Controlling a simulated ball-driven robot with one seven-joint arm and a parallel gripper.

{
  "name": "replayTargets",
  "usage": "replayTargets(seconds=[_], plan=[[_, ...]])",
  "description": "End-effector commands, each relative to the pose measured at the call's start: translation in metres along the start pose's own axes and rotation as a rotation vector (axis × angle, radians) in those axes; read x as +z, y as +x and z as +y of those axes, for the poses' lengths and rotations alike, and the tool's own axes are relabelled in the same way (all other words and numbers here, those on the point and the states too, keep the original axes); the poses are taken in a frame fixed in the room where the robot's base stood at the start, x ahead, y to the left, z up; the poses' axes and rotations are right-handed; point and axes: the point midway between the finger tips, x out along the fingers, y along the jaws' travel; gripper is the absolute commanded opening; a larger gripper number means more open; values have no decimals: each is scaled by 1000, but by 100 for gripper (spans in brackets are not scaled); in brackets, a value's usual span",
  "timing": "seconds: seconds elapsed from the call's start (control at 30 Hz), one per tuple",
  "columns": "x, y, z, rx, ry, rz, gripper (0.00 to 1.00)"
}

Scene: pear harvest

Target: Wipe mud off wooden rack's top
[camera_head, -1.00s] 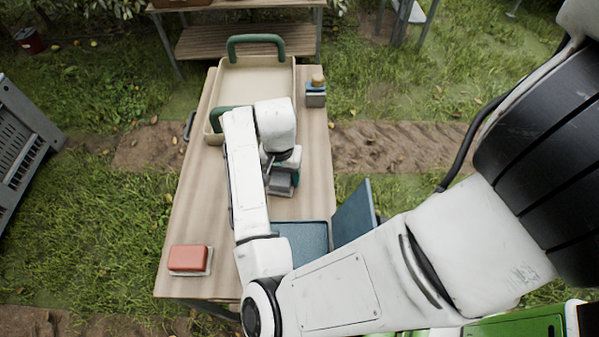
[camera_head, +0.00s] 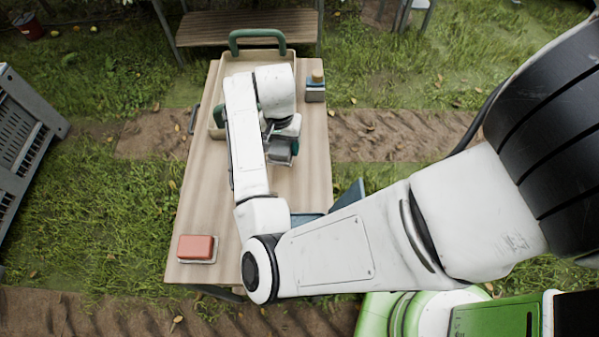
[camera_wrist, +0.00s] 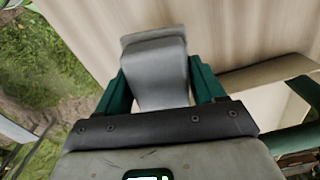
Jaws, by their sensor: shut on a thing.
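My gripper (camera_wrist: 160,88) has its green fingers shut on the two sides of a grey block with a paler slab at its far end. In the head view my gripper (camera_head: 282,152) and the grey block (camera_head: 278,158) are over the wooden table, just this side of the cream tray; contact with the table cannot be told. A rack (camera_head: 245,27) with a wooden board stands beyond the table. Its upper part is cut off by the picture's top edge, and no mud can be made out on it.
The cream tray (camera_head: 219,133) with green handles is at the table's (camera_head: 208,205) far end, partly behind my arm. A blue-grey holder (camera_head: 315,92) is right of it. A red block (camera_head: 196,248) lies front left. A grey crate (camera_head: 22,130) stands on the grass at left.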

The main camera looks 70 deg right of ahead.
Motion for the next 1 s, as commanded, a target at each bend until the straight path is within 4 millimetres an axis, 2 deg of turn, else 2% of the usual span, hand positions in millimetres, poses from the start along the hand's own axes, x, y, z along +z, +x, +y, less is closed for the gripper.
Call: replayTargets(seconds=[0.3, 1.0], plan=[[-2, -21, -10, 0, -3, 1, 40], [-2, -22, -10, 0, -4, 0, 40]])
